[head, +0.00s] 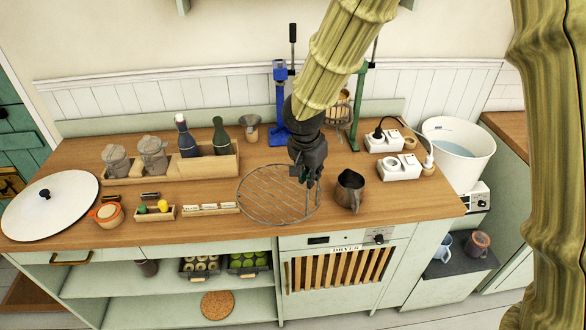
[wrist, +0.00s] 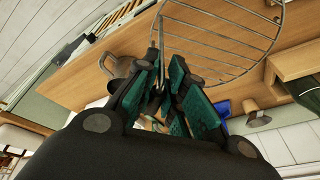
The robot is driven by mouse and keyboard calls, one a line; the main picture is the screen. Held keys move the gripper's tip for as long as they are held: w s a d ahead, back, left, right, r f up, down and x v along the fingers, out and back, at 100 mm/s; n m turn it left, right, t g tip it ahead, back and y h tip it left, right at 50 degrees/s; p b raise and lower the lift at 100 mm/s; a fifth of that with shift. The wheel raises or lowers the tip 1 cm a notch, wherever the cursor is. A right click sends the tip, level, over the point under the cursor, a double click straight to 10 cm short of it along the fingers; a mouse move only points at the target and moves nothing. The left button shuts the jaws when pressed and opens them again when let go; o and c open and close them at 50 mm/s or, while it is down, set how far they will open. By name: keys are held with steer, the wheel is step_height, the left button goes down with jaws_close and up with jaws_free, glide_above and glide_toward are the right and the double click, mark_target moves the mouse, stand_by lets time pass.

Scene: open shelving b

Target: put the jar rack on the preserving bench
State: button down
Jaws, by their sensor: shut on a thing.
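The jar rack (head: 275,195) is a round grey wire grid in the head view, over the middle of the wooden top of the preserving bench (head: 415,205). My gripper (head: 311,182) comes down at the rack's right edge and is shut on its rim. The rack's wires also show in the wrist view (wrist: 225,38), running in between the fingertips (wrist: 163,75). The rack looks roughly flat and close to the wood. I cannot tell whether it touches the bench all round.
A metal jug (head: 349,191) stands just right of the rack. Left are a wooden bottle crate (head: 210,165), small trays and a white lid (head: 50,203). A blue press (head: 280,105), a funnel and a green stand are behind. Socket blocks (head: 402,167) and a white bucket (head: 455,150) are right.

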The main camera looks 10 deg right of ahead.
steer(key=w+f, duration=0.1)
steer(key=w+f+p, duration=0.1)
steer(key=w, duration=0.1)
steer(key=w+f+p, duration=0.1)
steer(key=shift+w, duration=0.35)
steer(key=shift+d+f, duration=0.1)
steer(key=c, duration=1.5)
jaws_free()
